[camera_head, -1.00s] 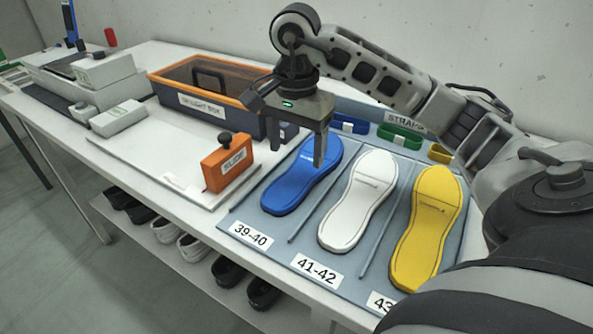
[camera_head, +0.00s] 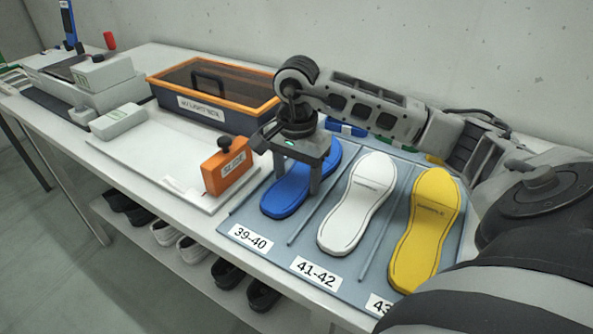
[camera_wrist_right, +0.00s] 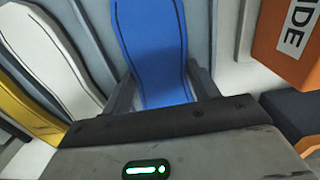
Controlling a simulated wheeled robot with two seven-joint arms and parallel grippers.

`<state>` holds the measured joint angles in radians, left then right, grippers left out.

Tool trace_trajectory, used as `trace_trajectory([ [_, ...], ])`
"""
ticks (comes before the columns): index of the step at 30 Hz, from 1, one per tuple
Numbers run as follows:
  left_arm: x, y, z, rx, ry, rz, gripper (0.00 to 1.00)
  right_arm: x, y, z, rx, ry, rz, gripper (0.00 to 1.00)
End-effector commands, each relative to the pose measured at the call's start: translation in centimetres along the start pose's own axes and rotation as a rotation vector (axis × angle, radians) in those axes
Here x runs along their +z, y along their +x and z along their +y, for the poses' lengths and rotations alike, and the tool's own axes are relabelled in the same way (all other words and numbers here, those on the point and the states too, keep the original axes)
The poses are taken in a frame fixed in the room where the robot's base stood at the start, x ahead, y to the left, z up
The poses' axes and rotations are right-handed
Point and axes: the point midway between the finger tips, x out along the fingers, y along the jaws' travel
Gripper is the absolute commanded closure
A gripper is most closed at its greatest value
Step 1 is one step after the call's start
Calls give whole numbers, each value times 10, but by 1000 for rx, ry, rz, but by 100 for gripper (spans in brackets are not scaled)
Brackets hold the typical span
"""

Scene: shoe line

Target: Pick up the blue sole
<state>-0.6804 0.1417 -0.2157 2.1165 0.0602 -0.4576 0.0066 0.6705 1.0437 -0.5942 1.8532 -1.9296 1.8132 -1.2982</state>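The blue sole (camera_head: 287,194) lies flat in the 39-40 slot of the grey-blue mat (camera_head: 262,220). My right gripper (camera_head: 295,186) is over the sole, pointing down, with its fingers apart on either side of it. In the right wrist view the blue sole (camera_wrist_right: 155,50) runs between the two open fingers (camera_wrist_right: 165,95). Whether the fingers touch the sole or the mat is hard to tell. The gripper body hides the sole's middle in the head view. My left gripper is not in view.
A white sole (camera_head: 357,205) and a yellow sole (camera_head: 427,230) lie to the right. An orange slide block (camera_head: 228,172) stands close on the left. An orange-rimmed box (camera_head: 215,75) is behind it. Coloured straps lie behind the soles, partly hidden by my arm.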

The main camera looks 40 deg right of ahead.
Motion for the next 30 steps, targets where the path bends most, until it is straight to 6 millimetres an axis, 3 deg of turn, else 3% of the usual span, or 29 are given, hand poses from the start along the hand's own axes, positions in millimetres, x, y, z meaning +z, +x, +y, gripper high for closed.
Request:
trace_trajectory([
  [13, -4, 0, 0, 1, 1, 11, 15, 0, -6, -1, -3, 1, 1, 70],
  [19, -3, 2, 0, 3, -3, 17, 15, -1, -32, -2, -8, 1, 3, 70],
  [27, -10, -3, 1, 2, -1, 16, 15, 45, -92, 7, -9, -5, 4, 70],
  [30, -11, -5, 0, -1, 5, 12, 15, 67, -103, 12, -6, -7, 4, 70],
])
